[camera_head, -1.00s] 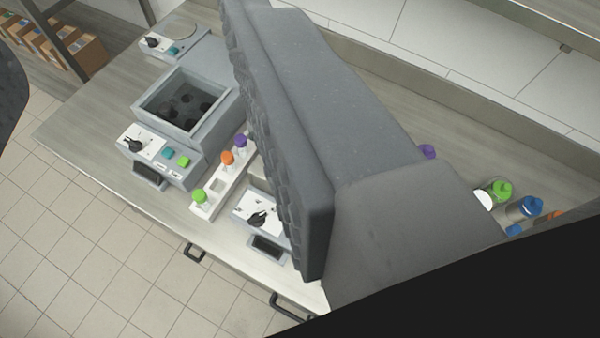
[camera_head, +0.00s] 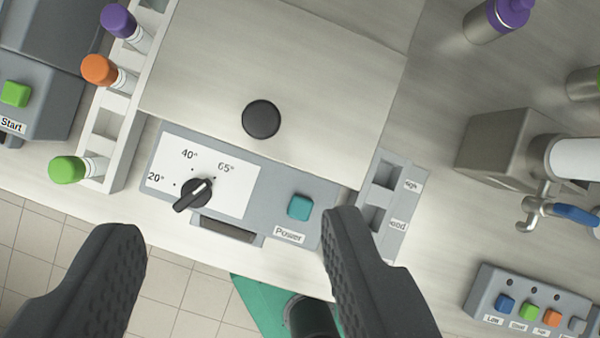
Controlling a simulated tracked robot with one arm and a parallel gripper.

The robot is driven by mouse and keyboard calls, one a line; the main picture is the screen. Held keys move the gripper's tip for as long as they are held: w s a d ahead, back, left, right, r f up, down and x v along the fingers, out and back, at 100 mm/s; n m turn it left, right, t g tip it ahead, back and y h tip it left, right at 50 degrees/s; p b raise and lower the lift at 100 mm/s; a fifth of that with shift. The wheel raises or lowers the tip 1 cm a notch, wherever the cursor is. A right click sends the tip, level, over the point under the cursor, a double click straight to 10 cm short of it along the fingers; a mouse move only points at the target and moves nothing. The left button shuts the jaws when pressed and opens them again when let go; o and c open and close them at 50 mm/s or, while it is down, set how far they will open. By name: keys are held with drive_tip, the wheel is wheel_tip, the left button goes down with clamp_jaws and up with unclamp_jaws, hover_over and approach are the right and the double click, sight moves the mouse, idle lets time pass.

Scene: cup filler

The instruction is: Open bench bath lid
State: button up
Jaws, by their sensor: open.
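The bench bath (camera_head: 275,195) has a grey front panel with a temperature dial (camera_head: 194,192) marked 20°, 40° and 65° and a teal Power button (camera_head: 300,207). Its flat metal lid (camera_head: 330,70) lies shut over the top. A round black knob (camera_head: 261,119) sits on the lid near its front edge. My gripper (camera_head: 234,226) is open and empty, its two dark ridged fingers wide apart in the lower part of the view. The fingertips appear in front of the panel, below the knob in the picture, apart from it.
A white rack (camera_head: 117,140) with purple-, orange- and green-capped tubes stands left of the bath. A small grey slotted holder (camera_head: 385,205) is at its right. Further right are a metal tap unit (camera_head: 500,150), a button box (camera_head: 530,300) and bottles (camera_head: 495,18).

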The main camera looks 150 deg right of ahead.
sight(260, 121)
drive_tip(key=shift+g, duration=0.3)
drive_tip(key=x, duration=1)
drive_tip(key=s+p+x, duration=0.1)
drive_tip(key=x, duration=0.4)
drive_tip(key=shift+w+d+f, duration=0.15)
drive_tip(key=shift+d+f, duration=0.1)
drive_tip(key=shift+f, duration=0.25)
clamp_jaws()
drive_tip(key=w+d, duration=0.7)
drive_tip(key=shift+w+d, duration=0.35)
unclamp_jaws()
drive_tip(key=shift+r, duration=0.1)
